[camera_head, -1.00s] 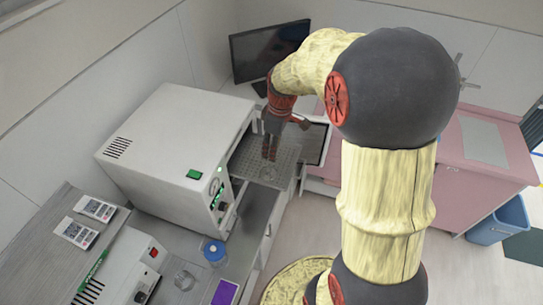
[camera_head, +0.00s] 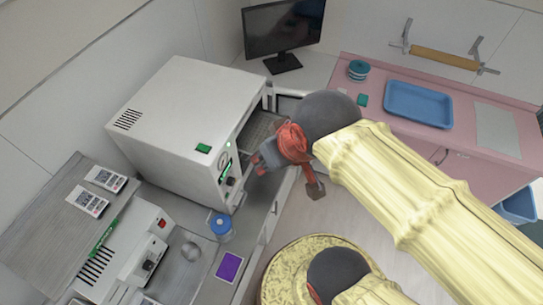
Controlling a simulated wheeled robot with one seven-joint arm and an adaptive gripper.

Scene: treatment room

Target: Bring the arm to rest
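My arm, pale yellow with dark joints, reaches in from the lower right and bends at a dark elbow-like joint near the picture's middle. My gripper (camera_head: 258,163), dark grey behind a red wrist part, is at the front right of the white box-shaped machine (camera_head: 178,115). It points left toward the machine's front panel. Its fingers are small and partly hidden, so I cannot tell their opening or whether they touch the panel. A perforated metal tray (camera_head: 258,132) shows partly behind the gripper at the machine's open front.
A blue-lidded jar (camera_head: 221,226) and a purple pad (camera_head: 230,266) lie on the grey counter below the gripper. A monitor (camera_head: 283,28) stands behind. A pink cabinet (camera_head: 465,110) with a blue tray (camera_head: 418,104) is at right. Open floor (camera_head: 330,215) lies between.

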